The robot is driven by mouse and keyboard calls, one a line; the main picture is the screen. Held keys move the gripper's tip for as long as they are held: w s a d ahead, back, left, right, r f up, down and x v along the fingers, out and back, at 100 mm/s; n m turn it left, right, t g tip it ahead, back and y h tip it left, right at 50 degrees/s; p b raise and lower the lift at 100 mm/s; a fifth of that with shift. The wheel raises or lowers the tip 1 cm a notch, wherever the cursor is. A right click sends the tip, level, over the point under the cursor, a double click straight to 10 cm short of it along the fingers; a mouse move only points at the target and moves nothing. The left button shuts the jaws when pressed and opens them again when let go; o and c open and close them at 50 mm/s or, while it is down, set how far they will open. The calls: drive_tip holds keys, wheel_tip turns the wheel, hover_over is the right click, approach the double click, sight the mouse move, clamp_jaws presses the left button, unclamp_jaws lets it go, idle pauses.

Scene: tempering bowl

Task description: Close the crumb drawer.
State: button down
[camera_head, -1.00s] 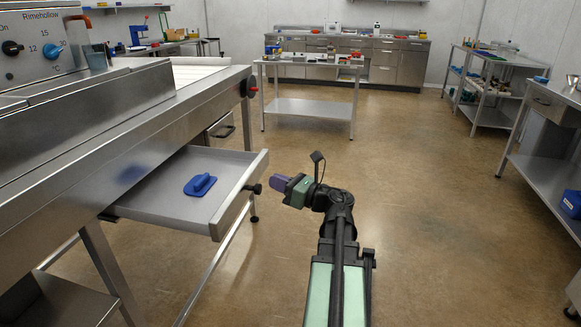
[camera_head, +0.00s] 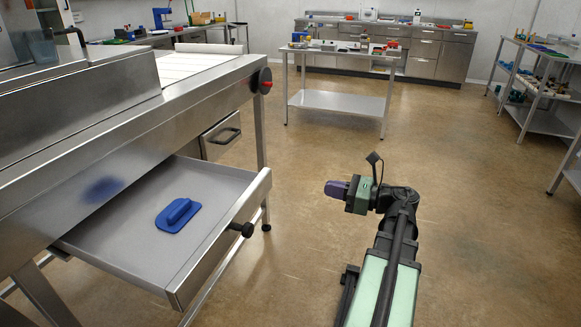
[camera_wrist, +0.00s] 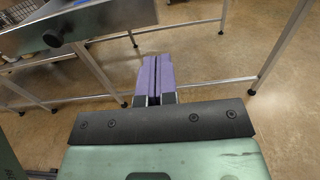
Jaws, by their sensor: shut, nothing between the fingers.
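The crumb drawer (camera_head: 125,238) is a shallow grey metal tray pulled out from under the steel machine at the left. A blue scraper-like piece with a raised grip (camera_head: 178,214) lies in it. A black knob (camera_head: 242,229) sits on the drawer's front. My gripper (camera_head: 336,188), with purple fingers, is shut and empty, to the right of the drawer front and apart from it. In the wrist view the gripper fingers (camera_wrist: 155,72) are together, and the drawer's front (camera_wrist: 100,18) with its black knob (camera_wrist: 53,39) shows at the upper left.
A red and black knob (camera_head: 262,80) is on the machine's corner. A steel table (camera_head: 340,104) stands beyond. The floor (camera_head: 480,240) around my arm is clear.

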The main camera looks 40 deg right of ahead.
drive_tip(key=x, duration=1.4)
drive_tip(key=shift+s+a, duration=0.2)
drive_tip(key=shift+a, duration=0.15)
drive_tip(key=shift+w, duration=0.15)
